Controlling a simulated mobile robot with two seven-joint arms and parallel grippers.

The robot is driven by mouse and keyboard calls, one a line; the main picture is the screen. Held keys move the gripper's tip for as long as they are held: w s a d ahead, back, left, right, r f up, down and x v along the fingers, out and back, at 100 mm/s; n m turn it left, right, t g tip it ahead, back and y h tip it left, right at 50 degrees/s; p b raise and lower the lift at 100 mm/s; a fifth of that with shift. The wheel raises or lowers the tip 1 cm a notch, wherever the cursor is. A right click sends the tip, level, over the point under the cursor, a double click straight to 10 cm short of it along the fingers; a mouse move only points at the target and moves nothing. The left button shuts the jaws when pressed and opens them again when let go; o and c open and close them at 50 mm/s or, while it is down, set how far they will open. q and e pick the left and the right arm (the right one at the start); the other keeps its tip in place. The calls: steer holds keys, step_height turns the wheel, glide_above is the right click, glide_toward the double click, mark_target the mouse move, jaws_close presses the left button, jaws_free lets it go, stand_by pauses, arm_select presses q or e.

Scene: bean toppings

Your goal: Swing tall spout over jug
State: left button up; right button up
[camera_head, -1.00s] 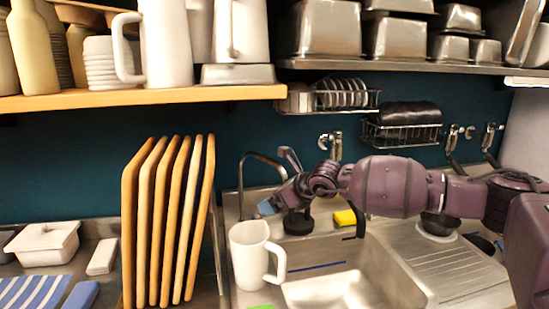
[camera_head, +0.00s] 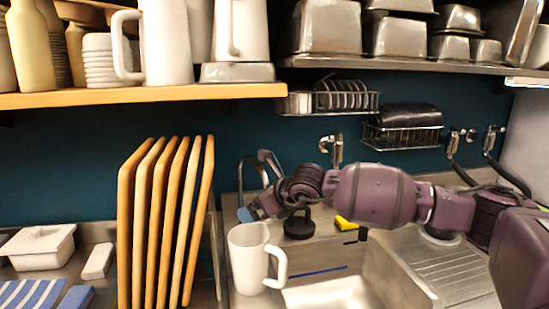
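The white jug (camera_head: 247,262) stands upright at the left end of the sink, its handle to the right. The tall thin metal spout (camera_head: 240,180) rises behind the jug and arches over at the top. Its outlet end is partly hidden by my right gripper. My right gripper (camera_head: 246,214) is just behind and above the jug's rim, beside the spout. Its bluish fingertips point left and down. I cannot tell whether the fingers are apart or touching the spout. My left gripper is not in view.
Wooden boards (camera_head: 165,220) stand upright left of the jug. The sink basin (camera_head: 385,268) lies to the right. A black round object (camera_head: 299,224) and a yellow sponge (camera_head: 345,223) sit on the sink's back ledge. A wooden shelf (camera_head: 140,97) hangs above.

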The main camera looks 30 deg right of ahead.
steer(key=a, duration=0.3)
steer(key=shift+s+b, duration=0.15)
steer(key=shift+b, duration=0.25)
stand_by(0.3)
steer(key=a+p+v, duration=0.1)
steer(key=v, duration=0.7)
steer(key=shift+s+d+r, duration=0.15)
steer(key=shift+s+r, duration=0.15)
stand_by(0.4)
stand_by(0.3)
